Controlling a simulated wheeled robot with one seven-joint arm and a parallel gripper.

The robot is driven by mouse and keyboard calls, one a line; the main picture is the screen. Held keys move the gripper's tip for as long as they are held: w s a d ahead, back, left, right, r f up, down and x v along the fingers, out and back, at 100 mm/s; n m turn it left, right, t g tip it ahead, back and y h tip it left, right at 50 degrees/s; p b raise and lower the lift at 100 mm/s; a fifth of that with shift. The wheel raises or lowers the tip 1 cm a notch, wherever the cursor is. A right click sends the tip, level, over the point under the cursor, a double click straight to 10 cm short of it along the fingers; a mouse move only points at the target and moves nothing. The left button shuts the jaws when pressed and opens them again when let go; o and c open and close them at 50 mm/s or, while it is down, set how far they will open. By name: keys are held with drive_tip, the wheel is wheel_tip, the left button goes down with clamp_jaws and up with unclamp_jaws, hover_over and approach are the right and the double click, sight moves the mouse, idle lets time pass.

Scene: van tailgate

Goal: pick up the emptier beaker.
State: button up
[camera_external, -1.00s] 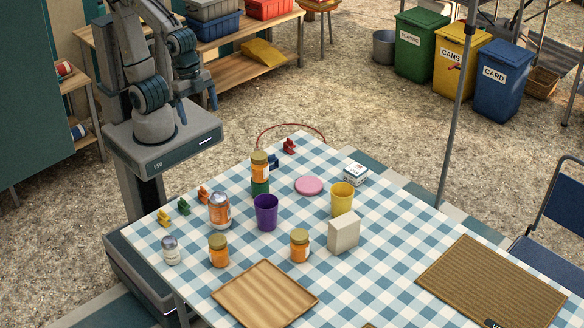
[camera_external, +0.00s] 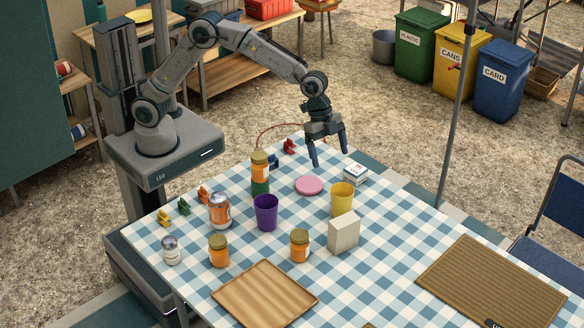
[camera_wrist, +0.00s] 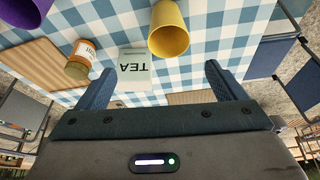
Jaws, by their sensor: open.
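Two beakers stand upright on the checked table. The purple beaker (camera_external: 266,212) is near the middle, and the yellow beaker (camera_external: 342,199) is to its right, behind a pale box. In the wrist view the yellow beaker (camera_wrist: 169,30) is just above the gap between my fingers, and the purple beaker (camera_wrist: 70,13) is cut off at the upper left. I cannot make out contents in either, so I cannot tell which is emptier. My gripper (camera_external: 329,157) is open and empty, pointing down above the table's far side, behind the yellow beaker; its fingers also show in the wrist view (camera_wrist: 160,85).
The pale box (camera_external: 343,232), marked TEA in the wrist view, stands close in front of the yellow beaker. A pink disc (camera_external: 309,185) and a small white box (camera_external: 355,173) lie nearby. Jars (camera_external: 300,245) stand around the purple beaker. A wooden tray (camera_external: 264,294) lies in front.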

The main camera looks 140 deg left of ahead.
drive_tip(key=a+f, duration=0.2)
hover_over(342, 195)
drive_tip(key=d, duration=0.2)
wheel_tip(342, 195, down, 7)
drive_tip(key=p+x, duration=0.1)
drive_tip(key=x, duration=0.3)
drive_tip(key=shift+f, duration=0.25)
drive_tip(key=shift+w+f, duration=0.25)
drive_tip(key=shift+f, duration=0.35)
drive_tip(key=shift+c, duration=0.3)
drive_tip(key=c, duration=1)
drive_tip(key=shift+c, duration=0.2)
drive_tip(key=shift+r, duration=0.2)
